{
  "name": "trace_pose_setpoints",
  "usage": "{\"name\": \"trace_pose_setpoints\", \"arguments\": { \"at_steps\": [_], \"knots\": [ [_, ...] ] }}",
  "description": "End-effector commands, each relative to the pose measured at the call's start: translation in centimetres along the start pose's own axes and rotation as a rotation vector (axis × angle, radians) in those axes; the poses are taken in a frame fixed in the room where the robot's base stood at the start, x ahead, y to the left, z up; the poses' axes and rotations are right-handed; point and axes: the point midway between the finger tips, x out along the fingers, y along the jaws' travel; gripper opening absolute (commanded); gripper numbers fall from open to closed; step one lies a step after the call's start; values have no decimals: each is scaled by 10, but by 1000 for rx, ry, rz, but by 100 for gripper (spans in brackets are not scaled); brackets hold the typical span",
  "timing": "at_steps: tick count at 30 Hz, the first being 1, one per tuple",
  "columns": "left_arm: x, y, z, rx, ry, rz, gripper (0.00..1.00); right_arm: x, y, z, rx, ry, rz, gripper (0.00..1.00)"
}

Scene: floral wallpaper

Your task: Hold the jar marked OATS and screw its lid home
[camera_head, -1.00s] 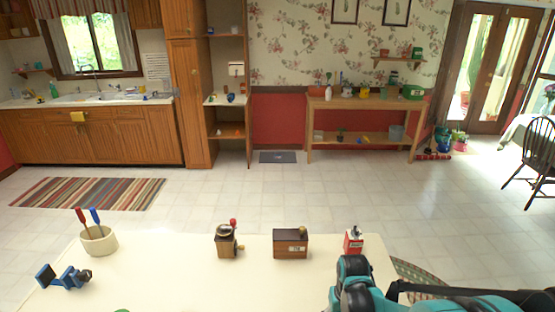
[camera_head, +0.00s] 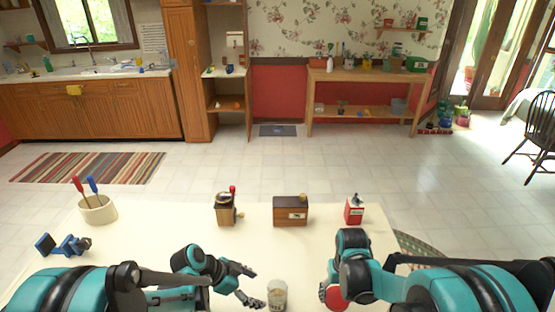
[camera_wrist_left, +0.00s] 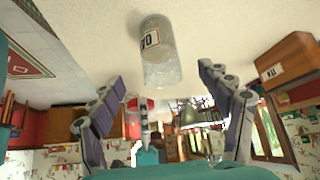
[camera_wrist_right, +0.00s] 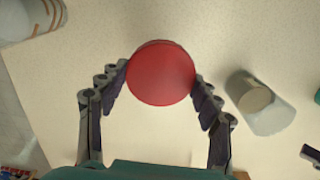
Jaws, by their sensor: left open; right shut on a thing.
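A clear glass jar (camera_head: 277,290) stands on the cream table near the front edge in the head view. In the left wrist view the jar (camera_wrist_left: 160,62) shows a white label with part of its lettering visible. My left gripper (camera_head: 254,287) is open just left of the jar; its fingers are spread on either side of it in the left wrist view, apart from the glass. My right gripper (camera_wrist_right: 161,74) is shut on a round red lid (camera_wrist_right: 160,88), right of the jar. The lid (camera_head: 334,297) also shows in the head view, away from the jar.
Behind on the table (camera_head: 170,238) stand a utensil crock (camera_head: 98,211), a blue clamp-like tool (camera_head: 62,245), a coffee grinder (camera_head: 226,210), a brown wooden box (camera_head: 290,213) and a red tin (camera_head: 354,212). The table between these and my grippers is clear.

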Motion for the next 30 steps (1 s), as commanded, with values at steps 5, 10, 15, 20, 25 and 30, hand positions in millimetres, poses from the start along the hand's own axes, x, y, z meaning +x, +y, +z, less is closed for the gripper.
{"name": "trace_pose_setpoints", "arguments": {
  "at_steps": [5,10,15,20,25,30],
  "knots": [
    [13,0,2,25,10,11,78,6,0,0,0,0,0,49],
    [35,0,3,25,10,10,78,20,0,0,0,0,0,49],
    [62,0,3,25,9,11,78,36,0,0,0,0,0,49],
    [86,0,3,24,9,10,78,53,0,0,0,0,0,49],
    [103,0,2,23,9,9,78,65,0,0,0,0,0,49],
    [110,0,1,23,8,9,78,70,0,0,0,0,0,49]
  ]
}}
